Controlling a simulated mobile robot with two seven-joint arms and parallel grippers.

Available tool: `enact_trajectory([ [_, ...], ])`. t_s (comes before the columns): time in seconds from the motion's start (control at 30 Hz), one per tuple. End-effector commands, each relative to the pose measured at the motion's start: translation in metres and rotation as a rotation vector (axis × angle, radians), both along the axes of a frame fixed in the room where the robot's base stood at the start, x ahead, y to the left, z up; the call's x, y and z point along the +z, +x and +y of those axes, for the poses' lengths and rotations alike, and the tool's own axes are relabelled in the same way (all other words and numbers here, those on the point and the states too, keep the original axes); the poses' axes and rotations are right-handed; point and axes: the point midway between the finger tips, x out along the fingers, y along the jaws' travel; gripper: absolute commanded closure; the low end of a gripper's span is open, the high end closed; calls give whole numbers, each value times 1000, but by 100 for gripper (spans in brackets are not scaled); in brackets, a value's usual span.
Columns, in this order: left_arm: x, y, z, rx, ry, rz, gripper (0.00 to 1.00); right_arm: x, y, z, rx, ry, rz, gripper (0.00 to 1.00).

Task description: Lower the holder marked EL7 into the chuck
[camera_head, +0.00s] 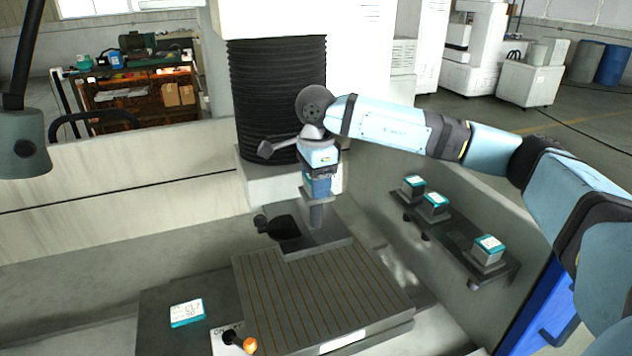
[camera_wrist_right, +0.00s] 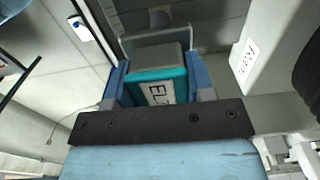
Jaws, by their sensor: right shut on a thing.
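My right gripper (camera_head: 318,190) is shut on a holder above the machine bed. In the right wrist view the holder (camera_wrist_right: 158,85) has a grey block, a teal band and a white label. The letters "EL" show and the rest is cut off. My blue fingers (camera_wrist_right: 160,82) stand on either side of it. In the head view the gripper mostly hides the holder. A grey post shows below the fingers, over a flat grey plate (camera_head: 325,240). I cannot tell whether they touch. I cannot clearly make out the chuck. My left gripper is not in view.
Several teal-topped holders, including one at the near end (camera_head: 488,250), stand on a dark rack (camera_head: 455,235) at the right. A slotted plate (camera_head: 320,293) lies in front. Black bellows (camera_head: 275,90) rise behind.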

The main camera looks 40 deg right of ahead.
Motion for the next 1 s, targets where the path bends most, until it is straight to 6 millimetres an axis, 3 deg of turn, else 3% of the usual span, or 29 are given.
enact_trajectory([
  [1.0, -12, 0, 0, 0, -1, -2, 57, -17, 1, 0, 0, 1, -2, 89],
])
